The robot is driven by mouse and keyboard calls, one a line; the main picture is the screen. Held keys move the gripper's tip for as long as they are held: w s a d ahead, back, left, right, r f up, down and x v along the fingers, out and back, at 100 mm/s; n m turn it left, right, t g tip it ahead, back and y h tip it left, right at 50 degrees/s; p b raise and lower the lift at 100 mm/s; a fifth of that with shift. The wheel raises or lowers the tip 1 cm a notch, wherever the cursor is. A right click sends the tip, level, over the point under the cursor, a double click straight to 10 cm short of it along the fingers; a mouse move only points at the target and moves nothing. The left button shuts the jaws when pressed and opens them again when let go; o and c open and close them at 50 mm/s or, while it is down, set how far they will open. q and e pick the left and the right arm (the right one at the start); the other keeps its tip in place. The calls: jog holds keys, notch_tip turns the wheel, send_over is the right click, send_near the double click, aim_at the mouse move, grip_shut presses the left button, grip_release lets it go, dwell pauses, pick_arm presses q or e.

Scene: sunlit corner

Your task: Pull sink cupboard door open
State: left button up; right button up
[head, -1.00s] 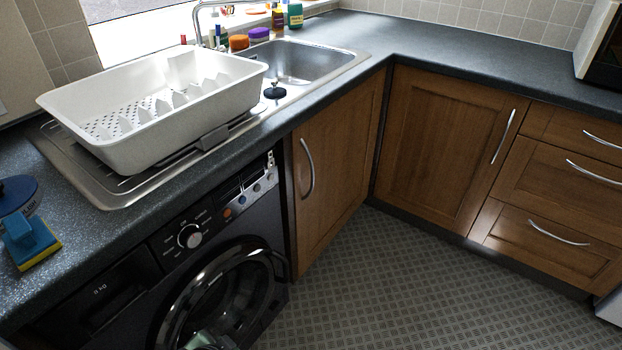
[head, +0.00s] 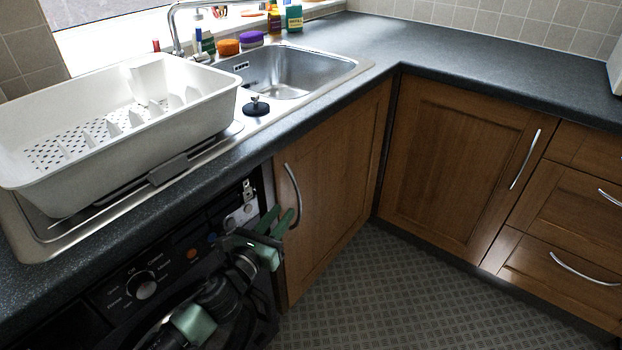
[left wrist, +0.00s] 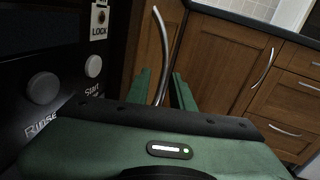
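The sink cupboard door (head: 335,185) is a brown wooden panel under the sink, between the washing machine and the corner. It looks shut. Its curved silver handle (head: 294,192) stands upright near the door's left edge. My left gripper (head: 280,222) is green and black, with its fingers open at the lower part of this handle. In the left wrist view, the handle (left wrist: 163,50) runs down between the two spread fingers (left wrist: 161,90). I cannot tell whether they touch it. My right gripper is not in view.
The dark washing machine (head: 110,300) stands close at the left, behind my left arm. The worktop (head: 470,70) overhangs the doors. A white dish rack (head: 120,120) sits beside the sink (head: 290,75). The patterned floor (head: 390,290) before the cupboards is clear.

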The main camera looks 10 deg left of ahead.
aim_at(296, 195)
pick_arm(q)
jog(key=shift+m, duration=0.5)
jog(key=x, duration=0.7)
jog(key=shift+d+r+b, duration=0.2)
jog(key=shift+r+b, duration=0.1)
jog(key=shift+w+d, duration=0.15)
jog(key=shift+w, duration=0.35)
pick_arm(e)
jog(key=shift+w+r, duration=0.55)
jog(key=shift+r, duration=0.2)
pick_arm(q)
jog(key=shift+c, duration=0.3)
grip_shut()
